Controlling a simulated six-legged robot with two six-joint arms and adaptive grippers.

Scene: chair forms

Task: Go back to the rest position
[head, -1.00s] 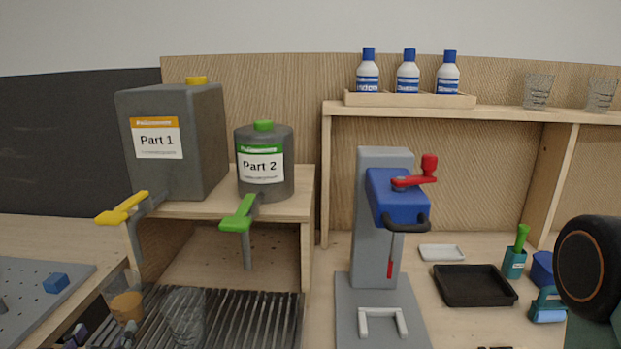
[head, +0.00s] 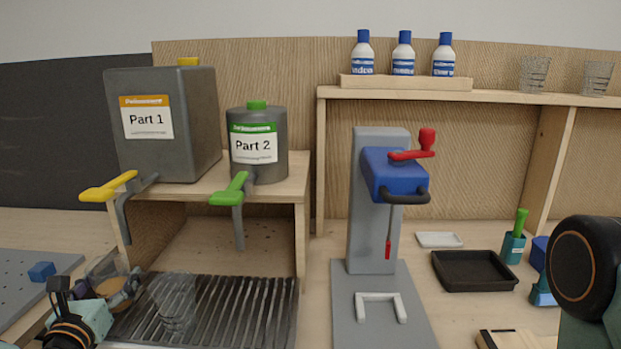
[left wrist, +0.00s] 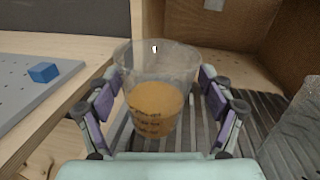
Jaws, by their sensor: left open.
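My left gripper (head: 88,290) is low at the left of the head view. In the left wrist view my left gripper (left wrist: 160,88) is open, one purple-padded finger on each side of a clear cup (left wrist: 155,65) with orange-brown content. The cup stands upright on the slatted metal grate (left wrist: 255,125). In the head view this cup (head: 122,292) is partly hidden by the gripper. A second clear cup (head: 174,300) stands on the grate, right of it. My right gripper is not in view.
The Part 1 container (head: 165,125) and Part 2 container (head: 257,145) stand on a wooden shelf above the grate, their yellow and green levers sticking out. A grey stand with blue head (head: 392,175), a black tray (head: 473,271) and a pegboard (head: 25,290) flank it.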

